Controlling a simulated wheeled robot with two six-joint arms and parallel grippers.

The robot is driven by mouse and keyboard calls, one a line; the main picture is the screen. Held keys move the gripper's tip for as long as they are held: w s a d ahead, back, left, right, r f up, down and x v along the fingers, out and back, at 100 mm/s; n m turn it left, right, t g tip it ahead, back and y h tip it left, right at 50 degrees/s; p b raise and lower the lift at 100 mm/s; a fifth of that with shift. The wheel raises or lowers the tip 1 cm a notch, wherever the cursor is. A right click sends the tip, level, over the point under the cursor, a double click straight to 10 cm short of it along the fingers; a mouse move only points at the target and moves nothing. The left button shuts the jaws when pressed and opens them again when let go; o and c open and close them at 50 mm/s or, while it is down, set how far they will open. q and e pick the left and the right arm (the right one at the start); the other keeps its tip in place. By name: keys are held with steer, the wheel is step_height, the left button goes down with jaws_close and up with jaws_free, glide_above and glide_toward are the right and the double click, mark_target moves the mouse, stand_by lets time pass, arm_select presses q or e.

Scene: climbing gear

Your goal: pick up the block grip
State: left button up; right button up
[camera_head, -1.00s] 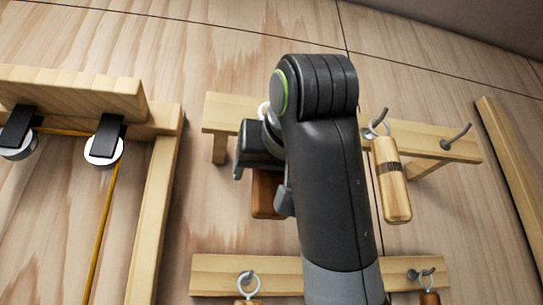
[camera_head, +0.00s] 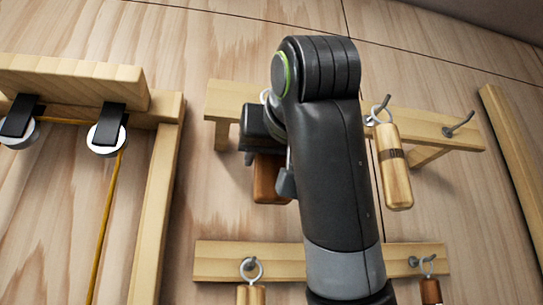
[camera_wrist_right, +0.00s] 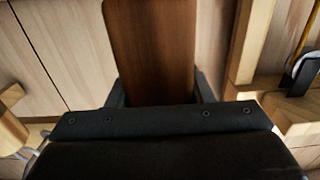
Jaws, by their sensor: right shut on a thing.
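The block grip appears to be the reddish-brown wooden block (camera_head: 268,180), hanging below the left part of the upper wooden rail. It also fills the top middle of the right wrist view (camera_wrist_right: 150,50). My right gripper (camera_head: 265,165) is shut on this block, with one finger on each side of it in the wrist view (camera_wrist_right: 160,93). The forearm hides the block's right side and part of the rail in the head view. I cannot tell whether the block still hangs on its hook. My left gripper is in neither view.
A pale cylindrical grip (camera_head: 394,170) with a dark band hangs from a hook to the right. An empty hook (camera_head: 459,125) is at the upper rail's (camera_head: 222,103) right end. More grips hang on the lower rail (camera_head: 220,262). A wooden frame with pulleys (camera_head: 107,130) stands left.

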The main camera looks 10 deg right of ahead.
steer(key=shift+s+r+b, duration=0.2)
steer(key=shift+r+b, duration=0.25)
steer(key=shift+r, duration=0.2)
steer(key=s+b, duration=1)
steer(key=s, duration=0.7)
steer(key=shift+s, duration=0.3)
steer(key=shift+s, duration=0.1)
